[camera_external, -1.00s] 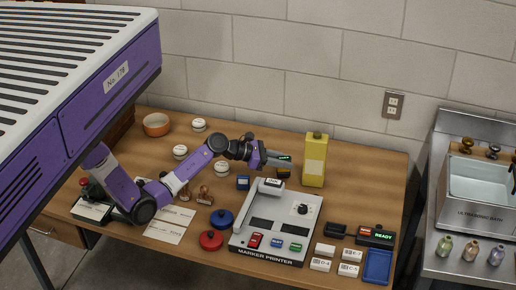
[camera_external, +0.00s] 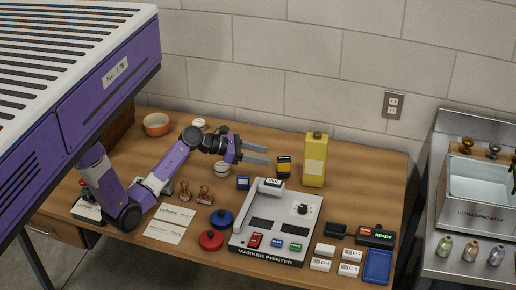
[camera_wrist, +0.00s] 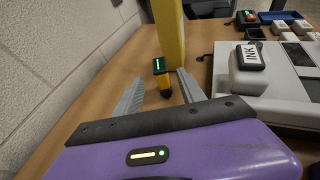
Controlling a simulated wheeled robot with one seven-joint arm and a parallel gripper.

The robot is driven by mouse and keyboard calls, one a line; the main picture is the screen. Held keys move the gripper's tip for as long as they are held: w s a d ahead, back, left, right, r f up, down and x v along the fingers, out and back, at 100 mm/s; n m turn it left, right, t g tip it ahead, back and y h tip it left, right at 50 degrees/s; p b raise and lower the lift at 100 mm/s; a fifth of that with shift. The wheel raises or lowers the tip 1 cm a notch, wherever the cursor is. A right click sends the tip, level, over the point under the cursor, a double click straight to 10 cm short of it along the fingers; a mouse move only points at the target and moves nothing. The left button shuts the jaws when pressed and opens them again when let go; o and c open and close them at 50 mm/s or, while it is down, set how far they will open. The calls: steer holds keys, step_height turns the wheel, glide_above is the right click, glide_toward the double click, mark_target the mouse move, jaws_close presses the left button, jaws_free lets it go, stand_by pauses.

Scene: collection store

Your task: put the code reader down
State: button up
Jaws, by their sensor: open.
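The code reader (camera_external: 284,167) is a small black and yellow device with a green lit display. It stands on the wooden table, left of the tall yellow bottle (camera_external: 315,160) and behind the marker printer. In the wrist view the code reader (camera_wrist: 161,68) shows just beyond and between my fingertips, with the display facing up.
White round pots (camera_external: 222,169), wooden stamps (camera_external: 205,194) and red (camera_external: 211,240) and blue (camera_external: 222,218) lidded tins stand around my arm. The wall is behind.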

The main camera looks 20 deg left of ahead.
steer(key=v, duration=0.3)
steer(key=shift+s+a+r, duration=0.1)
steer(key=shift+s+a, duration=0.05)
steer(key=shift+a, duration=0.1)
stand_by(0.4)
